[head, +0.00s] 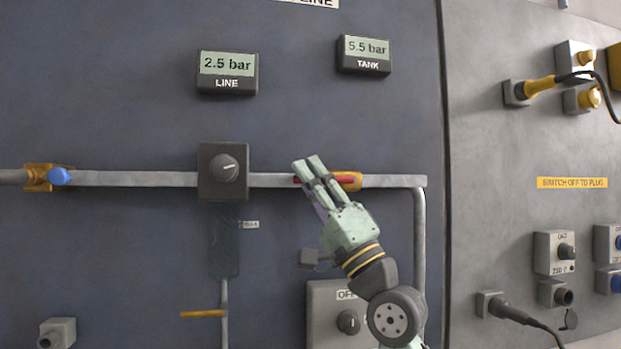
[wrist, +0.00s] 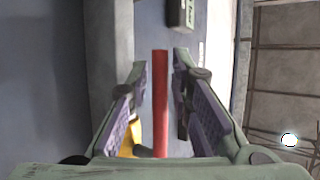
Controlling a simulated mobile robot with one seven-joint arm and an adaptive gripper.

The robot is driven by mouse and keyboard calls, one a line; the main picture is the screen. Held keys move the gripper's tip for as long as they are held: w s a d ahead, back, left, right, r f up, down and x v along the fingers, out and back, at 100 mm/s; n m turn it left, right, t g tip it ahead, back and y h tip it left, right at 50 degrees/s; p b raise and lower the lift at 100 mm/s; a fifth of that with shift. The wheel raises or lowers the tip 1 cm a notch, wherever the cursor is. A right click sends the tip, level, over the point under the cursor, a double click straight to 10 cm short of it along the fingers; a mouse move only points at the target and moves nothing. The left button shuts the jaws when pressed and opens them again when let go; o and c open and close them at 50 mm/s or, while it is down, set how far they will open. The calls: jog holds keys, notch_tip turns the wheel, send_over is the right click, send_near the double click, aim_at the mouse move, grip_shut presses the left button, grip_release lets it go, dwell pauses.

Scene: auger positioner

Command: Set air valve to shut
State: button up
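A valve with a yellow body (head: 349,181) sits on the grey horizontal pipe in the head view. Its red lever (head: 345,179) lies along the pipe, partly hidden by my fingers. My gripper (head: 309,162) is at the lever, fingers pointing up-left. In the wrist view the red lever (wrist: 160,105) stands between the two fingers of my gripper (wrist: 162,68), with a gap visible on each side. The gripper is open and holds nothing. The yellow body (wrist: 131,138) shows partly behind the left finger.
A black regulator knob (head: 223,172) is left of my fingers; a blue-handled valve (head: 59,177) is farther left. The LINE display (head: 227,72) reads 2.5 bar and the TANK display (head: 364,55) 5.5 bar. A grey switch box (head: 335,325) is below my gripper.

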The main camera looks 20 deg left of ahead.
jog(key=shift+c, duration=0.5)
grip_shut()
